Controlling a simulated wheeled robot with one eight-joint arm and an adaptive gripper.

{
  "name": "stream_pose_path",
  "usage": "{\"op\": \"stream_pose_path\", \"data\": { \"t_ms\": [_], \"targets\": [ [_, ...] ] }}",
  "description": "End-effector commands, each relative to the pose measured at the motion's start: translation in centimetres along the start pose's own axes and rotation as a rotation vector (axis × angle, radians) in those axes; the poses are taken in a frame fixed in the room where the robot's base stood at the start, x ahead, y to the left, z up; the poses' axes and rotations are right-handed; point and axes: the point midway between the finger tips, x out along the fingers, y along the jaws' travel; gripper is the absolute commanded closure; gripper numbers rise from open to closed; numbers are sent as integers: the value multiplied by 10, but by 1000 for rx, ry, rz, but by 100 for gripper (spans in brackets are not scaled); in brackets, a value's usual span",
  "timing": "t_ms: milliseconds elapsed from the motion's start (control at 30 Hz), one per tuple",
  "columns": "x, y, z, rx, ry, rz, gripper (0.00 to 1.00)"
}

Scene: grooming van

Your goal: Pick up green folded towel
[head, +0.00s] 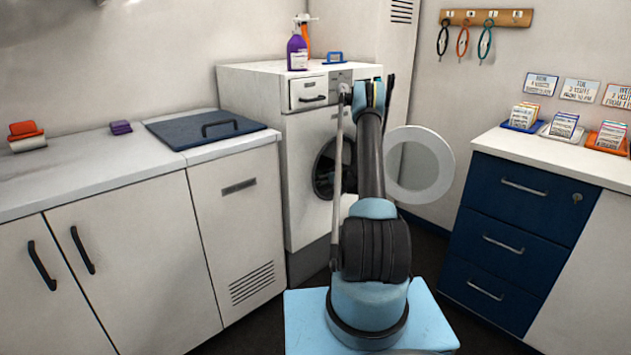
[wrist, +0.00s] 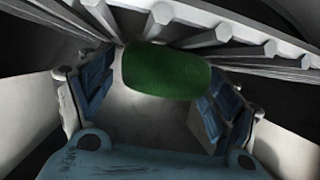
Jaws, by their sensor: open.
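The green folded towel (wrist: 167,72) shows in the wrist view as a rounded dark green shape, just beyond my gripper. It lies on a pale surface beneath a row of grey-white bars. My gripper (wrist: 165,85) is open, with blue-padded fingers to the left and right of the towel's near side. I see no finger closed on it, and I cannot tell whether either touches it. In the head view I cannot make out the towel, and my own arm hides part of the scene ahead.
A white front-loading washer (head: 252,110) stands ahead, its round door (head: 420,165) open to the right. A purple spray bottle (head: 297,50) stands on top. White cabinets (head: 130,250) line the left; blue drawers (head: 510,220) stand right. In the wrist view, the bars (wrist: 210,38) run close above the towel.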

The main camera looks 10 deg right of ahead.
Motion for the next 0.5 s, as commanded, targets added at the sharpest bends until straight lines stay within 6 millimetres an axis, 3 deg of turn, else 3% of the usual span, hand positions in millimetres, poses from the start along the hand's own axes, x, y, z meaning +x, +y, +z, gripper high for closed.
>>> {"op": "stream_pose_path", "data": {
  "t_ms": [167, 367, 500],
  "targets": [
    [0, 0, 0, 0, 0, 0, 21],
    [-1, 0, 0, 1, 0, 0, 66],
    [-1, 0, 0, 1, 0, 0, 66]
  ]
}}
